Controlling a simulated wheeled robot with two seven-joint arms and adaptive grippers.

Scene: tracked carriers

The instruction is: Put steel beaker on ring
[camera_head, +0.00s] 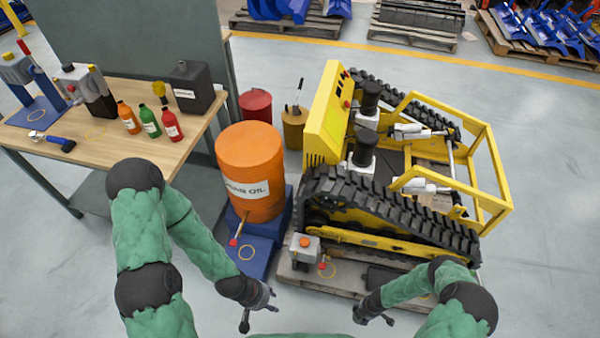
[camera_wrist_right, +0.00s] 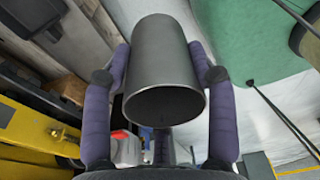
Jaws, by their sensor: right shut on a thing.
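The steel beaker (camera_wrist_right: 163,62) is a grey metal cylinder, seen large in the right wrist view. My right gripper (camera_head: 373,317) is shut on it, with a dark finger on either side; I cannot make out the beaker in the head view. My left gripper (camera_head: 260,312) is open and empty, left of the right one.
An orange oil barrel (camera_head: 250,170) stands on the blue platform, with a red-tipped tap low on its front. A yellow tracked carrier (camera_head: 400,170) sits on the pallet (camera_head: 350,282). The workbench (camera_head: 105,152) at left holds bottles, a canister and tools. Pale floor lies around.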

